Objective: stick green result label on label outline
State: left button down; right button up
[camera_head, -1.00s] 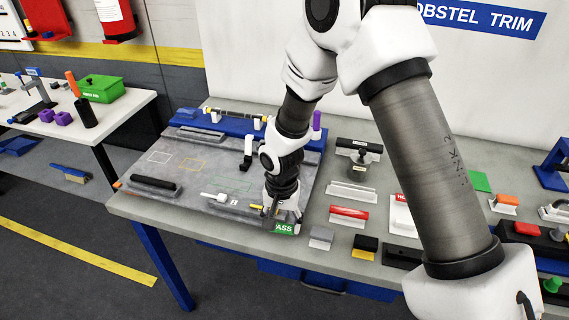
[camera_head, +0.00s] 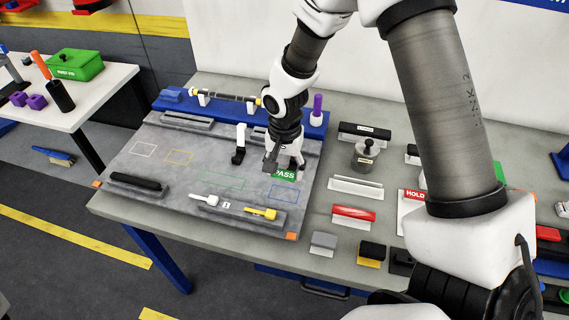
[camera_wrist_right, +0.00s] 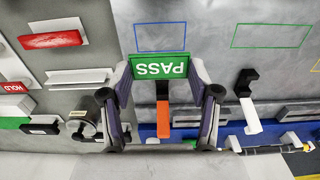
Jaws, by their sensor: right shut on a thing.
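My right gripper (camera_head: 284,163) is shut on the green PASS label (camera_head: 284,175), which shows upside down between the fingertips in the right wrist view (camera_wrist_right: 158,66). The label is over the right part of the grey board (camera_head: 150,196), just behind the blue outline (camera_head: 287,197) in the head view. I cannot tell whether it touches the board. A green outline (camera_head: 222,181) lies to its left, and a yellow outline (camera_head: 178,158) and a white outline (camera_head: 144,149) lie farther left. My left gripper is not in view.
A holder with white and yellow pieces (camera_head: 260,213) stands in front of the outlines. A black handle (camera_head: 135,181) lies at the board's left. A blue fixture (camera_head: 225,113) runs along the back. Right of the board stand a red block (camera_head: 354,214) and a weight-like metal piece (camera_head: 365,155).

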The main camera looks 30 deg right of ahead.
aim_at(285, 193)
jog(key=shift+w+d+f+b, duration=0.1)
jog(key=shift+w+f+b, duration=0.05)
jog(key=shift+f+b, duration=0.45)
jog(key=shift+w+d+f+b, duration=0.1)
jog(key=shift+f+b, duration=0.25)
jog(key=shift+f, duration=0.4)
jog(key=shift+s+a+f+b, duration=0.1)
jog(key=shift+f+b, duration=0.65)
jog(key=shift+f, duration=0.35)
jog(key=shift+r, duration=0.1)
jog(key=shift+f+b, duration=0.85)
jog(key=shift+f, duration=0.4)
jog(key=shift+f+b, duration=0.45)
jog(key=shift+f, duration=0.1)
